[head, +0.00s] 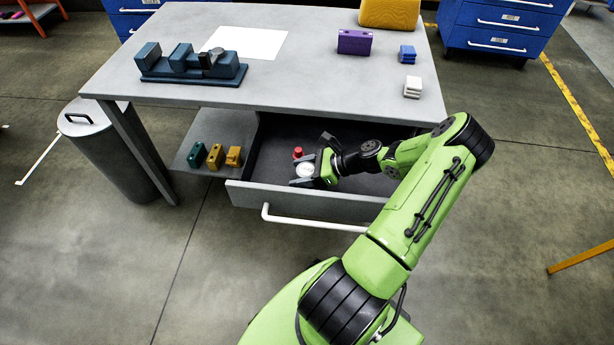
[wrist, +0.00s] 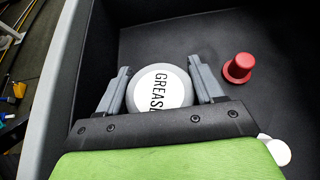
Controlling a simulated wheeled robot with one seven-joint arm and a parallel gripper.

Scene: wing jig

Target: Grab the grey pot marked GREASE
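The grey pot marked GREASE (wrist: 158,88) stands in the open drawer, its round white lid with black lettering facing up in the wrist view. It also shows in the head view as a pale disc (head: 305,170). My gripper (wrist: 160,82) is down in the drawer with one finger on each side of the pot. The fingers are spread, and narrow gaps seem to show beside the lid. The pot's lower side is hidden by the gripper body.
A red knobbed object (wrist: 238,68) stands to the right of the pot in the drawer. A white round thing (wrist: 278,152) is partly hidden by my gripper. The drawer's front wall (head: 290,198) and the tabletop (head: 310,75) bound the space.

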